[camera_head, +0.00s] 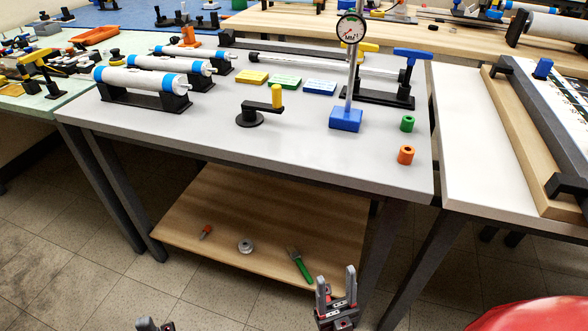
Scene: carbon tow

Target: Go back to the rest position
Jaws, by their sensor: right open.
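My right gripper (336,290) is low in the head view, in front of the table's lower shelf. Its two fingers point up and stand apart, with nothing between them. My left gripper (154,325) shows only as fingertips at the bottom edge, left of the right one. The rest of it is cut off by the frame, so its opening is unclear. Both grippers are apart from the table (300,158) and below the level of its top.
The tabletop holds white rolls with blue bands (140,81), a dial gauge on a blue base (346,119), a green cylinder (407,123) and an orange one (406,155). The wooden shelf (210,225) carries a green-handled tool (301,266). Another table (470,170) stands right. A red surface (535,314) fills the lower right corner.

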